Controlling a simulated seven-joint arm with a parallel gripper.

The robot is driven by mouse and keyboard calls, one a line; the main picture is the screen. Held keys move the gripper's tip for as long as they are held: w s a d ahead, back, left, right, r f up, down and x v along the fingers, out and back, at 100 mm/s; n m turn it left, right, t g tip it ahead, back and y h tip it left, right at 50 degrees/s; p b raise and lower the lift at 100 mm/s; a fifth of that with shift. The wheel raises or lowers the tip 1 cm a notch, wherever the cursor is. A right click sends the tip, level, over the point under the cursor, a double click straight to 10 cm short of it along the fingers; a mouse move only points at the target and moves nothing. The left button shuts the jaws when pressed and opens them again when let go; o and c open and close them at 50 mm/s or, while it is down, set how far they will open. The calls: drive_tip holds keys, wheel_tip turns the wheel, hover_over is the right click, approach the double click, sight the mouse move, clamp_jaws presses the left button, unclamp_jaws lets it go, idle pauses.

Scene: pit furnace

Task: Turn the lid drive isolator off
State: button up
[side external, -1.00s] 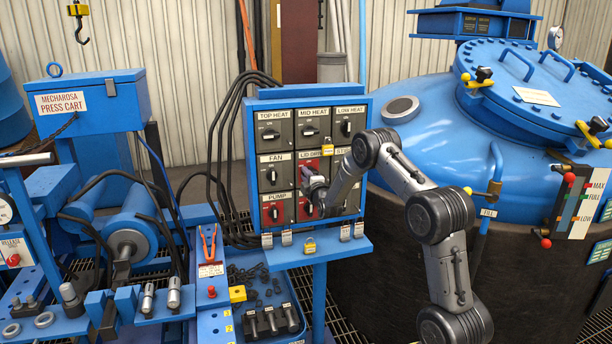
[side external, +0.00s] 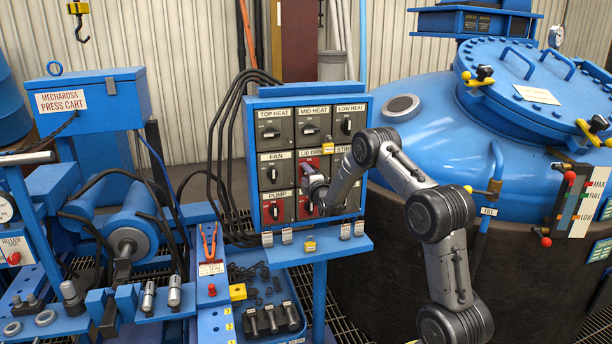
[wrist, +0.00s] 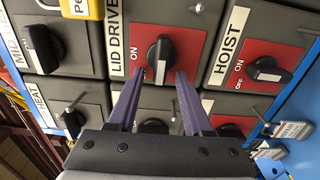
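The lid drive isolator (wrist: 158,58) is a black rotary knob on a red plate, beside its LID DRIVE label in the wrist view.
The hoist isolator (wrist: 266,70) sits close beside, also on a red plate. Other black switches, such as MID HEAT (side external: 310,129), crowd the panel. A yellow padlock (wrist: 80,8) hangs near the lid drive label.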

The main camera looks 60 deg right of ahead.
drive_tip(key=v, duration=1.4)
drive_tip(key=shift+w, duration=0.1)
